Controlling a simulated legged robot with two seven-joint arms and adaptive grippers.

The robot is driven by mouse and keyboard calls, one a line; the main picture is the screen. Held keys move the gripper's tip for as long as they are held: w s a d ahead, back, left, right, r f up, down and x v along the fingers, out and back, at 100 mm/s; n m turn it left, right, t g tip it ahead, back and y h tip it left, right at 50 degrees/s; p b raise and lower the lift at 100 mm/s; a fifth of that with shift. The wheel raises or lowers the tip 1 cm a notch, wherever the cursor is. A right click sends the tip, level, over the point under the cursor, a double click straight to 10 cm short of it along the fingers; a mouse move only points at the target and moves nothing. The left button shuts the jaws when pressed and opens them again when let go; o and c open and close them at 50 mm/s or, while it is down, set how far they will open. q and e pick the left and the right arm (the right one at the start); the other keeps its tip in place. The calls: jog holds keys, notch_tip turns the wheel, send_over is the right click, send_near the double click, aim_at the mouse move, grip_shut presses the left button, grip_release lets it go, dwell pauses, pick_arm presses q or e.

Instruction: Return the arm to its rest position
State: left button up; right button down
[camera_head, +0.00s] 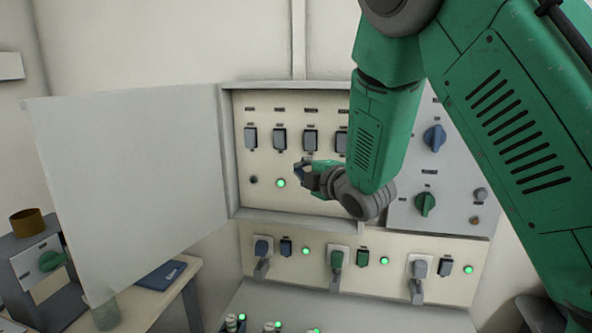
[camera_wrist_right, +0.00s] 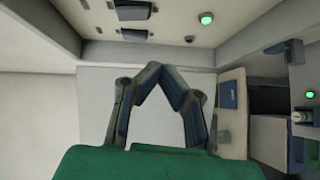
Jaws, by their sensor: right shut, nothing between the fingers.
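My right arm (camera_head: 380,130) is green and comes in from the upper right in the head view, bent at the elbow. My right gripper (camera_head: 301,170) is in front of the open cabinet's panel, just right of a lit green lamp (camera_head: 281,183). In the right wrist view the right gripper (camera_wrist_right: 160,68) has its fingertips together with nothing between them. My left gripper is not in view.
The white cabinet door (camera_head: 130,180) stands open to the left. Several switches (camera_head: 280,138) line the panel. A lower panel (camera_head: 390,240) carries plugs and green lamps. A blue knob (camera_head: 434,138) and green knob (camera_head: 425,204) are at right. A side table (camera_head: 160,297) stands lower left.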

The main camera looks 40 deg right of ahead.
jog(key=s+a+f+m+g+b, duration=0.2)
jog(key=s+a+f+m+g, duration=0.15)
jog(key=f, duration=0.75)
jog(key=s+a+f+m+g+b, duration=0.15)
jog(key=s+f, duration=0.35)
jog(key=f, duration=0.6)
jog(key=s+a+f+m+g+b, duration=0.2)
jog(key=s+a+f+m+g, duration=0.15)
jog(key=f, duration=0.85)
pick_arm(q)
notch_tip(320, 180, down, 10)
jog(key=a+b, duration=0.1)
jog(key=b, duration=0.2)
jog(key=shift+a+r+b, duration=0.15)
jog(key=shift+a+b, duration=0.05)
jog(key=shift+b, duration=0.2)
pick_arm(e)
jog(key=s+a+f+m+g, duration=0.2)
jog(key=s+f, duration=0.4)
jog(key=s, duration=0.3)
jog(key=s+a+f+m+g, duration=0.2)
jog(key=s+f, duration=0.4)
jog(key=s, duration=0.3)
jog(key=s+a+f+m+g+y, duration=0.1)
jog(key=s+a+f+m+g, duration=0.1)
jog(key=s, duration=0.7)
notch_tip(320, 180, down, 4)
jog(key=shift+a+r+m+g, duration=0.1)
jog(key=shift+a+m+g, duration=0.35)
jog(key=shift+g, duration=0.5)
